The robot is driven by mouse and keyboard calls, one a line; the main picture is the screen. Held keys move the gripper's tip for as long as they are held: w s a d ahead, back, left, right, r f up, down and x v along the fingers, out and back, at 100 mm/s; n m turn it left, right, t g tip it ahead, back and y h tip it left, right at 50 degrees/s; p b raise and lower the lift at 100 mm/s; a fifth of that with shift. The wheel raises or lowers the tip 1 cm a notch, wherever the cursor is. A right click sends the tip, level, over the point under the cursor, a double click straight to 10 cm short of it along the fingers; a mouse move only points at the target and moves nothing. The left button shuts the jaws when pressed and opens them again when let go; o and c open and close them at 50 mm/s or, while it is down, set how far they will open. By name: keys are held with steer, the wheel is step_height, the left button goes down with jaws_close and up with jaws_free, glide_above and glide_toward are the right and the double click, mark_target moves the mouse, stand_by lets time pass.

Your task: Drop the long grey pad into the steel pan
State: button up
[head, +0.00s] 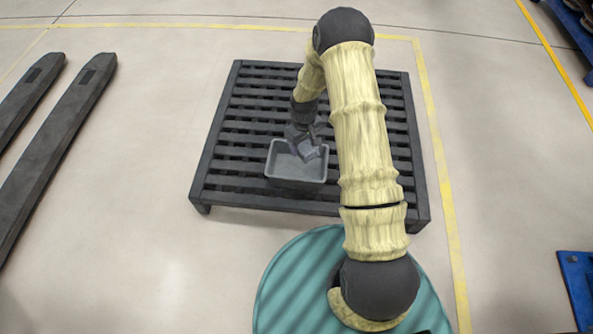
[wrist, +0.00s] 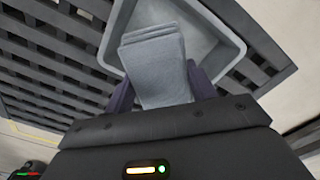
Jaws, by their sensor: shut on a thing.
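The steel pan (head: 285,180) is a grey, open rectangular tray on the dark slatted pallet. It also shows in the wrist view, its rim (wrist: 232,36) around an empty-looking inside. The long grey pad (wrist: 155,65) is held between the fingers of my gripper (wrist: 158,92), with its far end over the pan's opening. In the head view my gripper (head: 306,142) is above the pan's back part, with the grey pad (head: 310,152) below it. My gripper is shut on the pad. The pad's near end is hidden by the gripper body.
The dark slatted pallet (head: 236,150) bears the pan, and its slats around the pan are bare. Two dark fork arms (head: 62,125) lie on the floor at left. Yellow lines mark the pale floor. Blue structures (head: 577,285) stand at the right edge.

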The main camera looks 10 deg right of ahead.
step_height(320, 180, down, 6)
steer(key=b, duration=0.6)
steer(key=o, duration=1)
steer(key=shift+r, duration=0.1)
step_height(320, 180, up, 17)
steer(key=p, duration=0.8)
steer(key=shift+r, duration=0.1)
